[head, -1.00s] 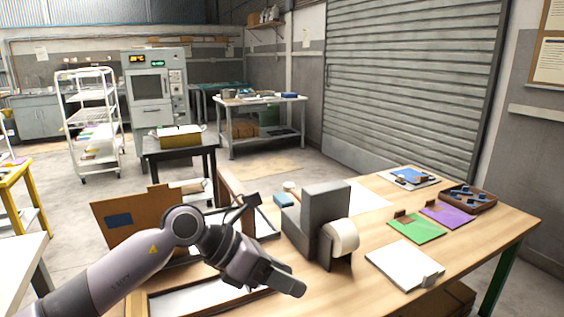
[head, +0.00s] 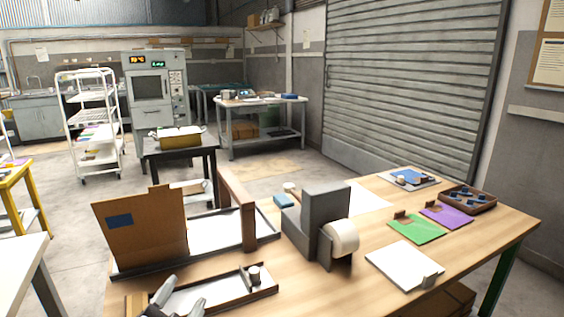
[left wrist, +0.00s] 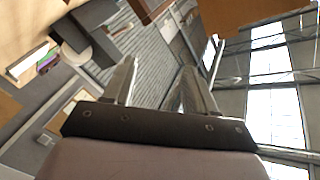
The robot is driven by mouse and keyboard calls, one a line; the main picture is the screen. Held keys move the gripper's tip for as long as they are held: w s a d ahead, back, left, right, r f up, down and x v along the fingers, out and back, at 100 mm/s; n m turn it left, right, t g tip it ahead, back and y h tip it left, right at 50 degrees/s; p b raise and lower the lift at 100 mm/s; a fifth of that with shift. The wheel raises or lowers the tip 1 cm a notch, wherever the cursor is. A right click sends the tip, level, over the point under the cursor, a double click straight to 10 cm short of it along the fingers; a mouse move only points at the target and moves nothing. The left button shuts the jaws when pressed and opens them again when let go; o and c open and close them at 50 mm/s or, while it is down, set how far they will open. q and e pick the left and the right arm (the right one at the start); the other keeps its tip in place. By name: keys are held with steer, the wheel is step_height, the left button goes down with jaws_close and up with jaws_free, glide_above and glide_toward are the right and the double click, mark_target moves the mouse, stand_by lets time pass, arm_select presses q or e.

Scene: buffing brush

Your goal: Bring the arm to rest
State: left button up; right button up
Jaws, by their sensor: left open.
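My left gripper (head: 176,296) shows at the bottom edge of the head view, in front of the near tray (head: 225,295) on the wooden table. Only its fingers and a little of its body show; the rest of the arm is out of the picture. In the left wrist view its two fingers (left wrist: 160,78) stand apart with nothing between them. That view is tilted and looks past the fingers to the shutter and the windows. My right gripper is in neither view.
A cardboard panel (head: 140,228) stands at the table's left end. A grey tape dispenser (head: 322,215) stands mid-table. Green (head: 416,229) and purple (head: 447,214) sheets, a white pad (head: 402,264) and a brown box (head: 484,203) lie to the right. Bare wood lies in front of the dispenser.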

arm_select(q)
steer(key=s+a+f+n+g, duration=0.1)
steer(key=s+f+g, duration=0.1)
steer(key=s+f, duration=0.1)
steer(key=s+a+f+n+g+y, duration=0.1)
steer(key=s+a+f+n+g, duration=0.1)
steer(key=s+f, duration=0.1)
steer(key=s+a+f+n+g+y, duration=0.1)
steer(key=s+a+f+n+g, duration=0.1)
steer(key=s+f, duration=0.2)
steer(key=shift+a+f+g, duration=0.1)
steer(key=shift+f+g, duration=0.3)
steer(key=shift+f, duration=0.3)
steer(key=s+f+n+g+h, duration=0.1)
steer(key=s+f+g, duration=0.25)
steer(key=s, duration=0.45)
steer(key=s+f+n+g, duration=0.1)
steer(key=s+f+g, duration=0.25)
steer(key=s, duration=0.35)
steer(key=w+d+f+t+h+b, duration=0.1)
steer(key=w+d+f+t+h, duration=0.1)
steer(key=w+f+t, duration=0.4)
steer(key=shift+w+f+t, duration=0.15)
steer(key=shift+f+t, duration=0.25)
steer(key=shift+f, duration=1.35)
steer(key=shift+c, duration=1.4)
